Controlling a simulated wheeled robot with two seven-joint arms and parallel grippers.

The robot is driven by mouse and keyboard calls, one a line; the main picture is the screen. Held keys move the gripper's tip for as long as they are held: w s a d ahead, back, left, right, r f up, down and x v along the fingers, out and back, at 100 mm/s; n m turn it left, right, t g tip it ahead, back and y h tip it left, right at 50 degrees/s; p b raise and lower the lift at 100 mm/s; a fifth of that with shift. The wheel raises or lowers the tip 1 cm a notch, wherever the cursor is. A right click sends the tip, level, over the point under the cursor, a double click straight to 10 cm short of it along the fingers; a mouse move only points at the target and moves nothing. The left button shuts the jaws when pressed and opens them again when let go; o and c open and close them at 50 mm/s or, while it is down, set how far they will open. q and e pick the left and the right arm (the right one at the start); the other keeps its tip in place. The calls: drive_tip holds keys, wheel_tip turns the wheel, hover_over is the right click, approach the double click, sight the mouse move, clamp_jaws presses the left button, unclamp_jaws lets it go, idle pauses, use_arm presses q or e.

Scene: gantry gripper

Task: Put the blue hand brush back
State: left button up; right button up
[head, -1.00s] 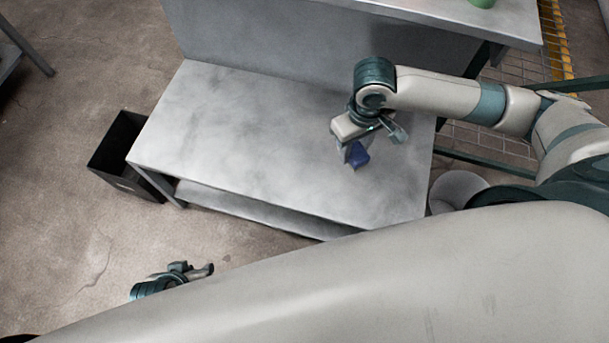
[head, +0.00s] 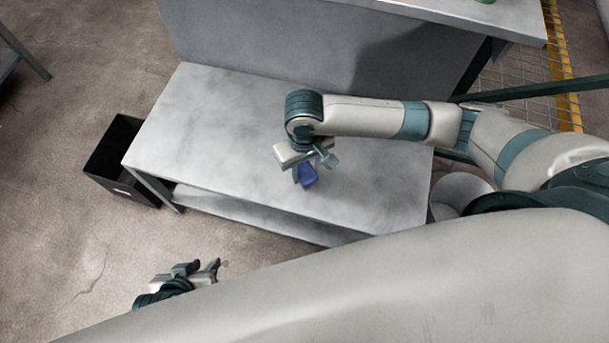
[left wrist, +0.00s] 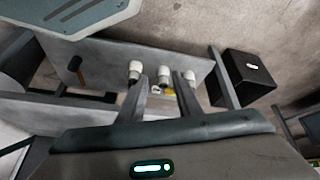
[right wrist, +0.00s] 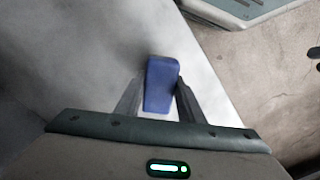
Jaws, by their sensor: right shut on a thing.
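The blue hand brush (head: 308,176) is in the jaws of my right gripper (head: 306,164), over the front middle of the grey metal bench (head: 200,120). In the right wrist view the blue brush (right wrist: 161,85) sits between both fingers, with the bench's pale top behind it. I cannot tell for sure whether it touches the top. My left gripper (head: 200,270) is low in front of the bench, over the floor. In the left wrist view its two fingers (left wrist: 165,92) stand apart with nothing gripped between them.
A black bin (head: 115,160) stands on the floor at the bench's left end. A pale round container (head: 460,190) is at its right end. In the left wrist view several white-topped items (left wrist: 163,73) and a dark object (left wrist: 76,66) show. The bench top's left side is bare.

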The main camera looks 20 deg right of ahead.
sight(305, 176)
use_arm(q)
drive_tip(key=shift+a, duration=0.1)
use_arm(e)
drive_tip(key=shift+f, duration=0.2)
wheel_tip(305, 176, down, 3)
drive_tip(key=shift+r+b, duration=0.1)
drive_tip(key=shift+b, duration=0.4)
drive_tip(key=shift+f, duration=0.4)
use_arm(q)
drive_tip(key=shift+w+d+t, duration=0.5)
drive_tip(key=shift+d, duration=0.1)
drive_tip(key=shift+s, duration=0.1)
use_arm(e)
drive_tip(key=o, duration=1)
drive_tip(key=shift+f, duration=0.1)
use_arm(q)
drive_tip(key=shift+f, duration=0.15)
